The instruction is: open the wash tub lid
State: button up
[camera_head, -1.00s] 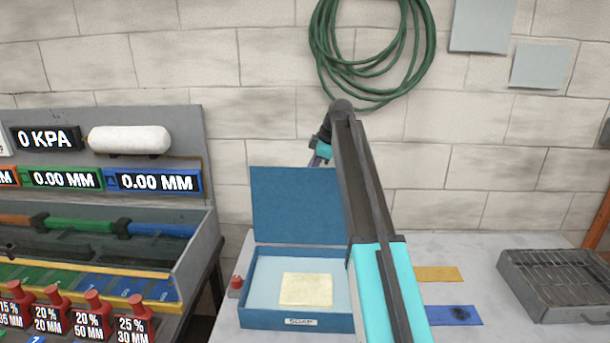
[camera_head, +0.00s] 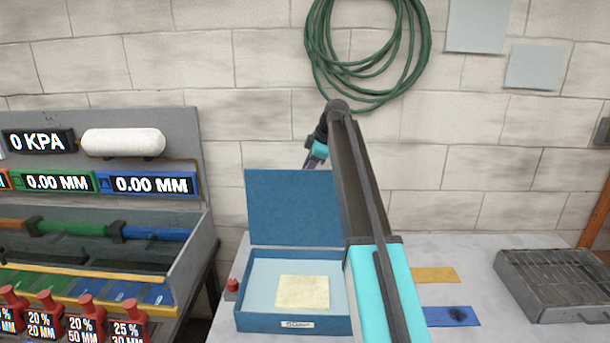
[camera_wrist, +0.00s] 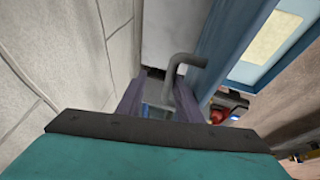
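The blue wash tub (camera_head: 290,323), labelled SOAP, stands on the bench with its lid (camera_head: 290,205) raised roughly upright at the back. A pale yellow pad (camera_head: 302,291) lies inside. In the wrist view the lid (camera_wrist: 232,35) is seen close up, with the pad (camera_wrist: 272,38) beyond it. A grey bent rod (camera_wrist: 183,62), perhaps a handle, is close to the right finger; whether they touch is unclear. My gripper (camera_wrist: 156,98) has its purple fingers apart, beside the lid. In the head view my arm hides the tub's right side, and the fingers are mostly hidden.
A red button (camera_head: 233,285) sits left of the tub. Orange (camera_head: 435,275) and blue (camera_head: 452,317) strips lie right of my arm, and a grey wire-topped tray (camera_head: 555,283) is farther right. A gauge rack (camera_head: 180,262) stands at left. A green hose (camera_head: 318,60) hangs on the wall.

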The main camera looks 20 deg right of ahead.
jog(key=b+v, duration=0.3)
jog(key=v, duration=1.1)
jog(key=shift+b, duration=0.3)
jog(key=shift+s+f, duration=0.1)
jog(key=shift+f, duration=0.1)
